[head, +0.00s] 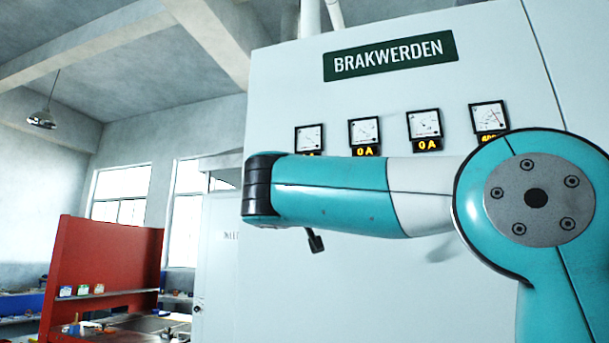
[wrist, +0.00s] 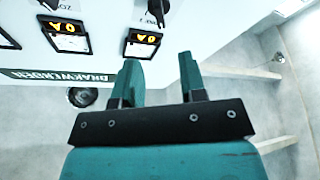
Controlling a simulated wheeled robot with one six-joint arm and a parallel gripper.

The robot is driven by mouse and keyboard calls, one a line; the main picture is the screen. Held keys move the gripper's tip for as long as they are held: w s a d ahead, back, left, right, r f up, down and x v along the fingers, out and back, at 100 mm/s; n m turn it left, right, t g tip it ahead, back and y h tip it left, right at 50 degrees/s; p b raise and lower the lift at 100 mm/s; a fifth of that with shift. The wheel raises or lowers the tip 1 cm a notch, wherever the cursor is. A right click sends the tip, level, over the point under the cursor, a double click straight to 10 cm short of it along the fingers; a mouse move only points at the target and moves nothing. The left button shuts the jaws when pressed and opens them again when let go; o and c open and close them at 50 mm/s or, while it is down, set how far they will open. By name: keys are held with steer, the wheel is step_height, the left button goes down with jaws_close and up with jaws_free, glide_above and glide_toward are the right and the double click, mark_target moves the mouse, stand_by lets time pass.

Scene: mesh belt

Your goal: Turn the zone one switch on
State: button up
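A pale cabinet (head: 285,90) carries a row of meters, with dark rotary switches below them. The leftmost meter (head: 309,138) has its readout partly covered by my arm. A black switch handle (head: 315,240) shows under my arm, below that meter. In the upside-down wrist view, a switch (wrist: 157,10) sits beside a meter reading 0 A (wrist: 143,40), nearest the cabinet's side edge. A second switch (wrist: 50,3) is partly cut off. The zone labels are not fully readable. My gripper (wrist: 160,80) is open and empty, apart from the switches. The head view does not show its fingers.
A second meter (head: 365,135) and a third meter (head: 424,128) read 0 A; the fourth meter (head: 489,120) has its needle raised. My arm crosses the cabinet front and hides other switches. A red partition (head: 100,265) with shelves stands left.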

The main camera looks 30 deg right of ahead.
steer(key=p+x, duration=0.5)
steer(key=x, duration=0.5)
steer(key=shift+w+d, duration=0.1)
steer(key=shift+c, duration=0.2)
jaws_close()
